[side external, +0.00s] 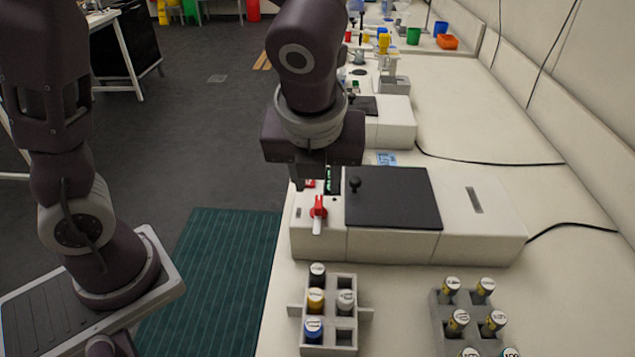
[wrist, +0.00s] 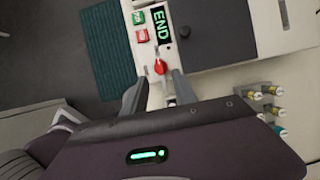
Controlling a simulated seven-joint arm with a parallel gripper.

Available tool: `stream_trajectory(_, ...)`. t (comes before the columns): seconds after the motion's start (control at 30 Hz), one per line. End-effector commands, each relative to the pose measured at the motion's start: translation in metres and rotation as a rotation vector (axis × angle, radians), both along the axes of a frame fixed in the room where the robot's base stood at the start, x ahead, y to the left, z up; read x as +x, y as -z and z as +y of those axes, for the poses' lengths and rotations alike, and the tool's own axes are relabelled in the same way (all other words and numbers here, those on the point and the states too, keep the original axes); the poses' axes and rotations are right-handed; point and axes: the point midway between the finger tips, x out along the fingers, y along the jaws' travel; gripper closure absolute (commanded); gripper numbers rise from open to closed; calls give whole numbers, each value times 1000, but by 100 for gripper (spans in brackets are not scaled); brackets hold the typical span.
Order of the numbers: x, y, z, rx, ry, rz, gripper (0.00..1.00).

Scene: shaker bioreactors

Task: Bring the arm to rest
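My gripper (side external: 318,176) hangs above the left end of the white shaker machine (side external: 485,235), near its control panel. In the wrist view my gripper (wrist: 159,82) has its two fingers spread apart with nothing held between them. A red knob (side external: 318,207) with a pale lever sits on the panel. In the wrist view the red knob (wrist: 160,67) shows beyond the gap between the fingers, apart from them. A display (wrist: 161,25) reads END, beside a green button (wrist: 138,18) and a red button (wrist: 141,36). The machine's dark lid (side external: 395,200) is closed.
A grey rack (side external: 344,283) with several capped tubes stands in front of the machine. A second tube rack (side external: 440,322) stands to its right. Another white machine (side external: 395,128) is behind. A black cable (side external: 575,226) runs along the bench at right. Floor lies left of the bench.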

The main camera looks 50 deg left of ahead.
Motion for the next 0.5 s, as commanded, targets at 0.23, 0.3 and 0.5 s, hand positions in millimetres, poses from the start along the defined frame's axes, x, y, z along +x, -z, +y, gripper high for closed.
stream_trajectory(0.23,-10,-12,17,-42,-176,-60,66)
stream_trajectory(0.3,-31,-29,42,-135,-489,-161,66)
stream_trajectory(0.5,-105,-55,87,-646,-1582,-422,66)
